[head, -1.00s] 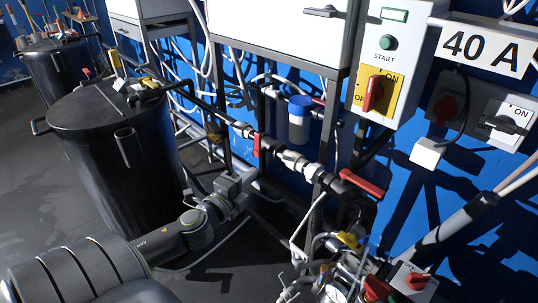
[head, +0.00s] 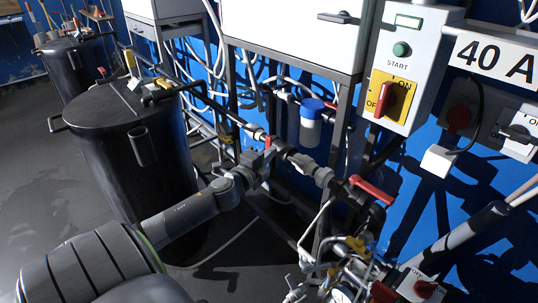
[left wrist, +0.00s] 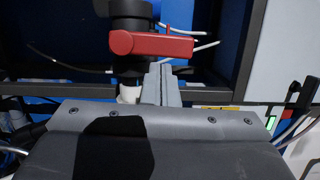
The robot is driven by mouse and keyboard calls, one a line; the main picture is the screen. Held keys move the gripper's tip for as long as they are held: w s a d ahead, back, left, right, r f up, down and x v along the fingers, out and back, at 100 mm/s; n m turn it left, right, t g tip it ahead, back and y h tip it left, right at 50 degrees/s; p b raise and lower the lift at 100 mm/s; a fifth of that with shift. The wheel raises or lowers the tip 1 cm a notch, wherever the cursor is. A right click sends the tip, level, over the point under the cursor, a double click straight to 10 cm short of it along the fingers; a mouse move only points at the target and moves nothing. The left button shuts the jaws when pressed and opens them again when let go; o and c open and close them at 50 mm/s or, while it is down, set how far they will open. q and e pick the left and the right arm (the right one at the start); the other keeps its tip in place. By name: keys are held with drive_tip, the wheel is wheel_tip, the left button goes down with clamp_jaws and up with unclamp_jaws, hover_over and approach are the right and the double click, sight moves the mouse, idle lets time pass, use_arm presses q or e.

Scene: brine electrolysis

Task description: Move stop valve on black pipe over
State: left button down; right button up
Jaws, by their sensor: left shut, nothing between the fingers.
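A stop valve with a small red handle (head: 268,142) sits on the pipe line that runs from the black barrel, near the middle of the head view. In the left wrist view a red handle (left wrist: 150,43) lies crosswise on a dark valve body, just beyond my fingers. My left gripper (head: 263,162) is shut and empty, close by this handle; its closed fingers (left wrist: 160,82) point at the handle's right part. Whether they touch it I cannot tell. A second valve with a longer red handle (head: 371,190) is further right on the line. My right gripper is not in view.
A black barrel (head: 125,150) stands left of my left arm. A blue-capped filter (head: 311,122) hangs behind the pipe. A control box with a red switch (head: 405,70) is at upper right. Pipes and gauges crowd the lower right. Bare floor (head: 30,190) lies at left.

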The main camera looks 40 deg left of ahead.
use_arm(q)
drive_tip(key=shift+a+r, duration=0.1)
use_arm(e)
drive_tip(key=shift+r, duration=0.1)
use_arm(q)
drive_tip(key=shift+a+r+n+p, duration=0.1)
drive_tip(key=shift+a+n+p, duration=0.3)
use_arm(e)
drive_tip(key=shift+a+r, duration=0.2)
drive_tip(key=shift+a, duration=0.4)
